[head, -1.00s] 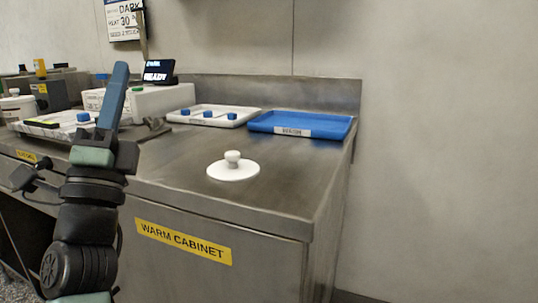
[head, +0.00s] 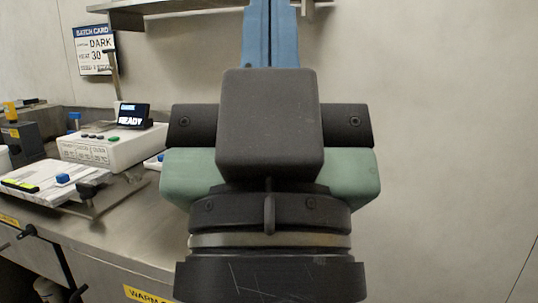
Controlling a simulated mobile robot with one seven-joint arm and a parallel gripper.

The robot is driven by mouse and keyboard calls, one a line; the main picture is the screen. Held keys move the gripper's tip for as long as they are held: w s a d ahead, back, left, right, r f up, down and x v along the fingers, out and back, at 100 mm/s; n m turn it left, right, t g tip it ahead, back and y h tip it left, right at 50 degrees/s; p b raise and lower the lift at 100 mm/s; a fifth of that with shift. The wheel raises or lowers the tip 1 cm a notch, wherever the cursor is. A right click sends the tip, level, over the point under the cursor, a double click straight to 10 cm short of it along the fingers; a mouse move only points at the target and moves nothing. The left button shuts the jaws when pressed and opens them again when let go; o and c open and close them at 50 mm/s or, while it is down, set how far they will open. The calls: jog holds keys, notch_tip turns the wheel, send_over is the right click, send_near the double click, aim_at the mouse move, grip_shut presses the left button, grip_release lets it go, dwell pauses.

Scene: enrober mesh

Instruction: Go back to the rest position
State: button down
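My gripper (head: 271,30) is raised in the middle of the head view, close to the camera. Its two blue fingers point up and lie side by side with only a thin dark line between them. It looks shut, and nothing shows between the fingers. The fingertips run up to the top edge of the picture. My black and green wrist fills the centre and hides much of the counter behind it.
The steel counter (head: 125,235) runs along the left. On it stand a white control box (head: 100,148) with a READY display (head: 134,116) and a white tray (head: 75,190). A batch card (head: 95,50) hangs on the wall, and a shelf (head: 170,8) is above. The right side shows bare wall.

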notch_tip(320, 180, up, 30)
jog(key=p, duration=2.7)
jog(key=shift+p, duration=0.4)
